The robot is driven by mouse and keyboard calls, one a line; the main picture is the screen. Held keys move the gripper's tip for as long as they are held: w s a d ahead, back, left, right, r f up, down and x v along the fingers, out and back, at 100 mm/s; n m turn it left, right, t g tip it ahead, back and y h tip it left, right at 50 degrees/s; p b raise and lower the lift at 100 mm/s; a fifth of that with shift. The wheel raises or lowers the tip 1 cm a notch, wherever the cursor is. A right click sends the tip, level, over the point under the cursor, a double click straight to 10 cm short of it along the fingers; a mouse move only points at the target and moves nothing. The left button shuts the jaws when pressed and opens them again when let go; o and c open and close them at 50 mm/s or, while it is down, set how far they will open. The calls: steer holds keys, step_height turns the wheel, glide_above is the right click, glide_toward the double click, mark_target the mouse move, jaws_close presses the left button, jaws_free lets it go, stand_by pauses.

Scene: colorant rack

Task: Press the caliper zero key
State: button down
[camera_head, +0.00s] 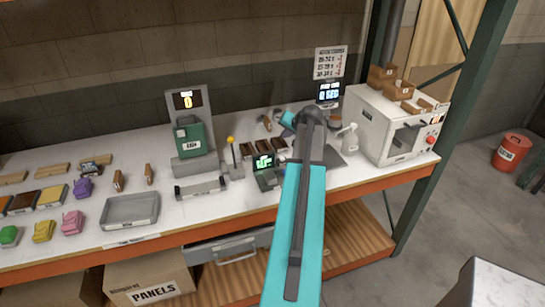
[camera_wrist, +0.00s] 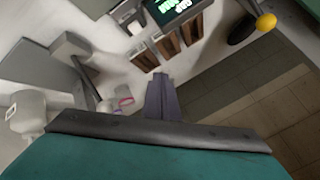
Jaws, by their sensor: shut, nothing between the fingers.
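A small dark device with a green display (camera_head: 265,161) stands on the bench just left of my arm in the head view. Its display (camera_wrist: 170,8) is cut by the top edge of the wrist view. It may be the caliper's readout; I cannot make out a zero key on it. My gripper (camera_wrist: 163,85) is shut and empty in the wrist view, with its tips below the brown blocks and apart from the display. In the head view my arm hides the gripper and part of the bench beside the device.
Brown blocks (camera_wrist: 170,48) stand between my gripper and the display. A green machine (camera_head: 191,138), a grey tray (camera_head: 130,210) and a white machine (camera_head: 385,125) stand along the bench.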

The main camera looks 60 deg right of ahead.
steer(key=shift+w+a, duration=0.1)
steer(key=shift+w, duration=0.1)
steer(key=shift+w+f, duration=0.1)
steer(key=b, duration=0.3)
glide_above(282, 159)
steer(key=shift+s+f, duration=0.15)
steer(key=shift+f, duration=1.4)
steer(key=shift+s+f, duration=0.1)
steer(key=shift+f, duration=1.45)
steer(key=shift+f+b, duration=0.8)
steer(key=shift+f, duration=0.4)
steer(key=shift+f, duration=0.1)
steer(key=shift+f+b, duration=0.3)
steer(key=shift+b, duration=0.1)
